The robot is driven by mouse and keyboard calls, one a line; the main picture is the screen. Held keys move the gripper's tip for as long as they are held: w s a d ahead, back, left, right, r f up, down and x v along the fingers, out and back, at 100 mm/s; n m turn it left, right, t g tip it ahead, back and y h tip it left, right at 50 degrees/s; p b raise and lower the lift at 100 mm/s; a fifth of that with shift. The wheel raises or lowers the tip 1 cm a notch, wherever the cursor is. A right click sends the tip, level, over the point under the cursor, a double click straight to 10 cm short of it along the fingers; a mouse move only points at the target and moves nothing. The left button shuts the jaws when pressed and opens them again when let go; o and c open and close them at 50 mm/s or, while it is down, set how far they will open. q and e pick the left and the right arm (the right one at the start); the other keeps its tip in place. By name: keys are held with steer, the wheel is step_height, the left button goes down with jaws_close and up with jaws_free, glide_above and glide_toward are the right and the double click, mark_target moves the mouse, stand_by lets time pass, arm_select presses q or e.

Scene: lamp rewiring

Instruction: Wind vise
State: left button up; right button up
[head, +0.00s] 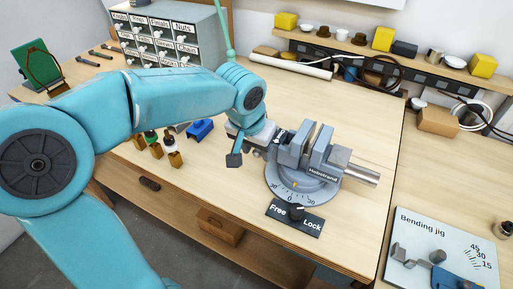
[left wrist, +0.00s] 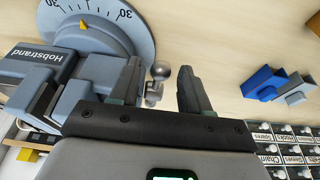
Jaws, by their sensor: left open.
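The grey vise (head: 322,150), marked Hobstrand, stands on the bench on a round base with a degree dial (head: 296,192). Its two jaws are apart, with a gap between them. A Free/Lock plate (head: 293,217) with a dark knob lies in front of it. My left gripper (head: 246,155) is at the vise's left side, open. In the left wrist view a metal ball-ended handle (left wrist: 159,71) shows between its fingers (left wrist: 161,88), with space to the right finger. Whether the left finger touches it I cannot tell. My right gripper is out of view.
A blue block-like part (head: 199,130) and small bottles (head: 168,142) stand left of the vise. A labelled drawer cabinet (head: 170,38) is at the back left. A bending jig (head: 440,250) lies at the front right.

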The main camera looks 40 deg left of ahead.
arm_select(q)
step_height(320, 180, up, 4)
steer(key=shift+p, duration=1.15)
steer(key=shift+f, duration=0.15)
